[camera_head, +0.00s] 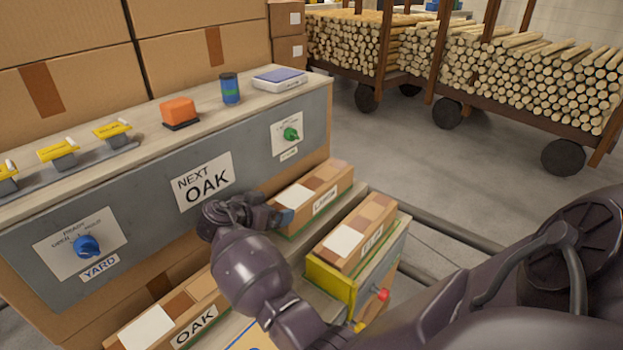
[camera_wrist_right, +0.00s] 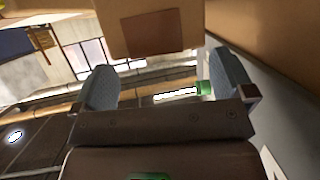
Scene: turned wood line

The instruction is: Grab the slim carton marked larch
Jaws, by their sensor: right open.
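The slim carton marked larch (camera_head: 316,190) is a long brown box with a white label on its side and a pale patch on top. It lies on the line below the grey panel, its near end beside my right gripper (camera_head: 286,216). My right gripper is open, its fingers pointing at that end. My left gripper is not in view.
A similar carton (camera_head: 352,232) lies close on the right, on a yellow-edged stand with a red button (camera_head: 383,295). A carton marked OAK (camera_head: 165,312) lies at lower left. The grey panel (camera_head: 150,205) with dials rises behind. Log carts (camera_head: 520,85) stand beyond open floor.

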